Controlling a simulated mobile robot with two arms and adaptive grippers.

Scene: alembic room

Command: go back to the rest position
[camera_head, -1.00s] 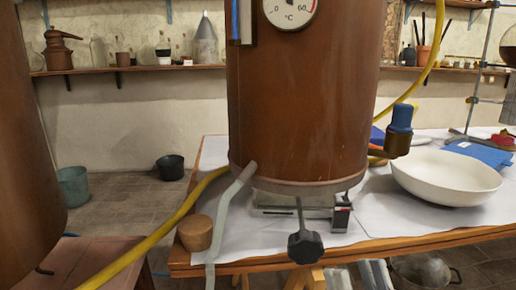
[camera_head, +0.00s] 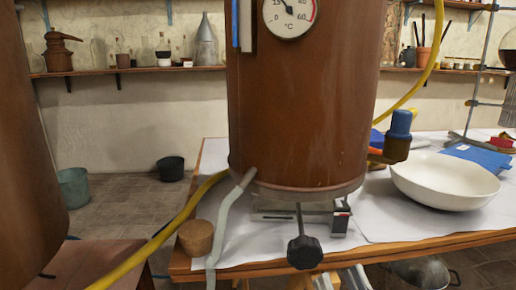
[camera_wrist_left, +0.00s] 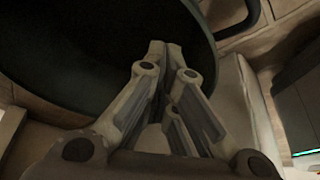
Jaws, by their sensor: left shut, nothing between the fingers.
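My left gripper (camera_wrist_left: 164,50) shows in the left wrist view with its fingers together and nothing between them. It is in front of a large dark round vessel (camera_wrist_left: 70,45); I cannot tell whether they touch. In the head view, a small part of my right gripper (camera_head: 345,280) shows as grey pieces at the bottom edge, below the table's front edge. Most of it is cut off, so I cannot tell whether it is open.
A copper boiler (camera_head: 300,110) stands at the table (camera_head: 400,247), with a black knob (camera_head: 304,252) at the front edge. A white bowl (camera_head: 445,190), a cork (camera_head: 196,237) and yellow hose (camera_head: 160,240) are nearby. A metal pot (camera_head: 425,272) is below the table.

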